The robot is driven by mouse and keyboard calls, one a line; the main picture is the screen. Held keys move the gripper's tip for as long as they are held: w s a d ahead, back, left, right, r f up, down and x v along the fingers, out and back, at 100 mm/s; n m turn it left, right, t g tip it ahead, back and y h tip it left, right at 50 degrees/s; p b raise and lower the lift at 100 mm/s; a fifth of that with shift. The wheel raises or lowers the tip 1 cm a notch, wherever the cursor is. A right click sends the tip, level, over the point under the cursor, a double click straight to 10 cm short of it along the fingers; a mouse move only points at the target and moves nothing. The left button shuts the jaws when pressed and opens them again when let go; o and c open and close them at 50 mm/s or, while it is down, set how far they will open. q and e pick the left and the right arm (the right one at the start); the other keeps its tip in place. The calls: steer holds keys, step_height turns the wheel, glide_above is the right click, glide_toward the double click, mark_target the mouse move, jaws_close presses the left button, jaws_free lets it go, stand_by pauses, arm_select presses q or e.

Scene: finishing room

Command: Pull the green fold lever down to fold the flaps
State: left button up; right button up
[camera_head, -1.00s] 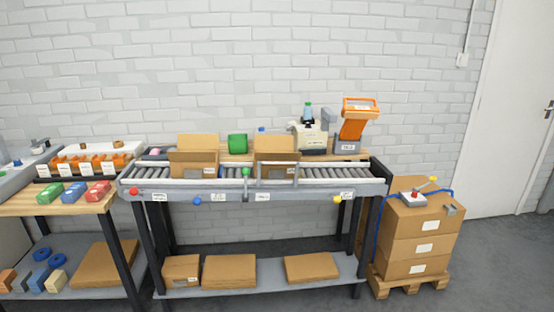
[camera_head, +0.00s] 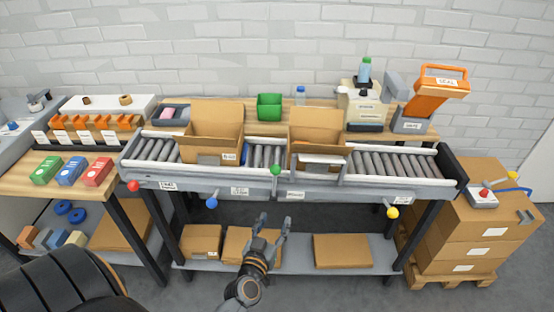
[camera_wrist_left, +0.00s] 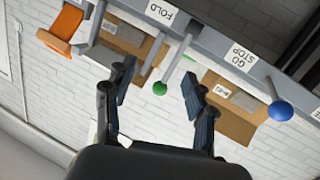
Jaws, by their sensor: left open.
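The green fold lever's round knob (camera_head: 276,169) stands at the front rail of the conveyor, between two cardboard boxes. In the left wrist view the green knob (camera_wrist_left: 160,88) and its rod show between my fingers, with a FOLD label near the rod. My left gripper (camera_head: 275,222) is open and empty, in front of and below the knob, not touching it. Its two fingers (camera_wrist_left: 158,72) are spread in the wrist view. The right box (camera_head: 317,138) has raised flaps and stands behind a grey frame. My right gripper is not in view.
The left box (camera_head: 213,138) is open on the rollers. Red (camera_head: 134,186), blue (camera_head: 212,203) and yellow (camera_head: 392,213) knobs line the conveyor front. A lower shelf (camera_head: 293,262) holds flat boxes. An orange sealer (camera_head: 438,92) stands at the back right.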

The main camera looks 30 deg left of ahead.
arm_select(q)
steer(key=n+y, duration=0.1)
steer(key=y, duration=0.1)
glide_toward(274, 174)
steer(key=shift+t, duration=0.5)
steer(key=x, duration=0.8)
steer(key=p+x, duration=0.1)
steer(key=x, duration=0.3)
steer(key=shift+a+f, duration=0.1)
steer(key=shift+f, duration=0.3)
steer(key=shift+c, duration=0.4)
jaws_close()
